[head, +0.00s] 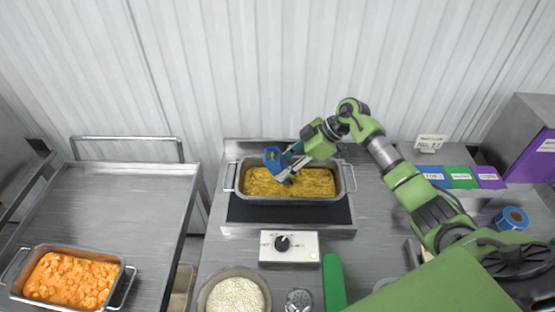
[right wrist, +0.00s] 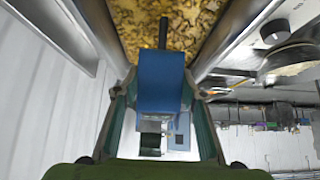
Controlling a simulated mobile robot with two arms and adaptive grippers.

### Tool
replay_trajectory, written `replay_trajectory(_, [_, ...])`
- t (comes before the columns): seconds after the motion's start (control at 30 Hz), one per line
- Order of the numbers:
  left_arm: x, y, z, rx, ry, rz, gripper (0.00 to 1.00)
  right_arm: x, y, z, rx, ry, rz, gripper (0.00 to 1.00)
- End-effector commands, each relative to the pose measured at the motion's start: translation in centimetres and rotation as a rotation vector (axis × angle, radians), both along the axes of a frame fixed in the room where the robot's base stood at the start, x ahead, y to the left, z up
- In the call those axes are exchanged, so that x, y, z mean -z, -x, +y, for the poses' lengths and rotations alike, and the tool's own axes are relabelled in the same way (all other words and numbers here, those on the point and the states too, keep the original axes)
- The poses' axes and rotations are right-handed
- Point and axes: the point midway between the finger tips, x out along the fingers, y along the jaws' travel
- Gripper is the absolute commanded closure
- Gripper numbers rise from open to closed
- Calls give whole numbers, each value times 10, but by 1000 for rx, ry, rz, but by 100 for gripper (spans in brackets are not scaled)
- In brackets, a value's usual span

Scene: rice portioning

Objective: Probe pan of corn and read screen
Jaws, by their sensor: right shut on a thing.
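The pan of corn (head: 343,178) sits on the dark burner plate in the head view, filled with yellow corn (head: 305,183). My right gripper (head: 287,164) is above the pan's left half, shut on a blue probe thermometer (head: 273,157). In the right wrist view the blue thermometer (right wrist: 160,85) is between the fingers, and its dark stem (right wrist: 163,33) points at the corn (right wrist: 185,22). I cannot tell whether the tip is in the corn. No reading on a screen is legible. My left gripper is not in view.
A control box with a black knob (head: 283,243) is in front of the burner. A pan of orange food (head: 70,280) is on the left cart (head: 130,215). A bowl of white grains (head: 236,298), a green object (head: 333,280) and blue tape (head: 512,217) are on the counter.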

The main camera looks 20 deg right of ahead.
Motion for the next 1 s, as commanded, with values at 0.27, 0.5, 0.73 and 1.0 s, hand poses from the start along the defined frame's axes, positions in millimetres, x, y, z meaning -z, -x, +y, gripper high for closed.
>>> replay_trajectory(0.27, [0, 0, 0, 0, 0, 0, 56, 0, 0, 0, 0, -1, 0, 83])
replay_trajectory(0.5, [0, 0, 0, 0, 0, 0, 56, 0, 0, 0, 0, -1, 0, 83])
replay_trajectory(0.73, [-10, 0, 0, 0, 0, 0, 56, -13, 0, 0, 0, 0, -2, 83])
replay_trajectory(1.0, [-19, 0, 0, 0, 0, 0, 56, -37, -1, -1, 0, 1, -4, 83])
